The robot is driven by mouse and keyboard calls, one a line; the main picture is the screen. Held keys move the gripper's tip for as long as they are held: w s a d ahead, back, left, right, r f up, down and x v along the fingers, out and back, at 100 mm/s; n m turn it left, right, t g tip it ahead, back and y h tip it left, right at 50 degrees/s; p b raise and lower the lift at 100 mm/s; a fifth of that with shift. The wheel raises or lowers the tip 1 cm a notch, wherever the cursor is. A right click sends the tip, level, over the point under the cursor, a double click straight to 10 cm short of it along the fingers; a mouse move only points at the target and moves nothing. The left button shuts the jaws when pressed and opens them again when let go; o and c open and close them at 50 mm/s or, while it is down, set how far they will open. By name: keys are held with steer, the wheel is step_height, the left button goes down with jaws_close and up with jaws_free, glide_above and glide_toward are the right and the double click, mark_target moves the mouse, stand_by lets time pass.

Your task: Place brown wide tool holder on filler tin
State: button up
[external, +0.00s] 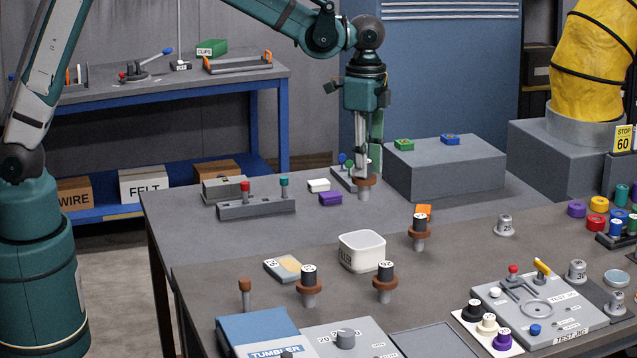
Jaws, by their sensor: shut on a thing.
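My gripper (364,171) points straight down over the back part of the worktable, shut on a brown wide tool holder (366,184). The holder has a brown flange and a grey stem below it, and hangs upright; I cannot tell whether the stem touches the table. Its top is hidden between the fingers. Small grey lidded tins stand at the right: one further back (504,226), one beside the test jig (576,272), and one at the right edge (615,304).
A grey block (446,165) is right of my gripper. A grey rack with knobs (256,208) is left. A test jig (540,307) fills the front right.

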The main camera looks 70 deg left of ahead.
mark_target(364, 199)
steer(key=shift+f, duration=2.95)
steer(key=shift+f, duration=0.1)
steer(key=shift+f, duration=1.95)
steer(key=shift+f, duration=0.2)
steer(key=o, duration=1.1)
steer(key=shift+r, duration=0.15)
step_height(364, 199, up, 12)
steer(key=shift+r, duration=0.1)
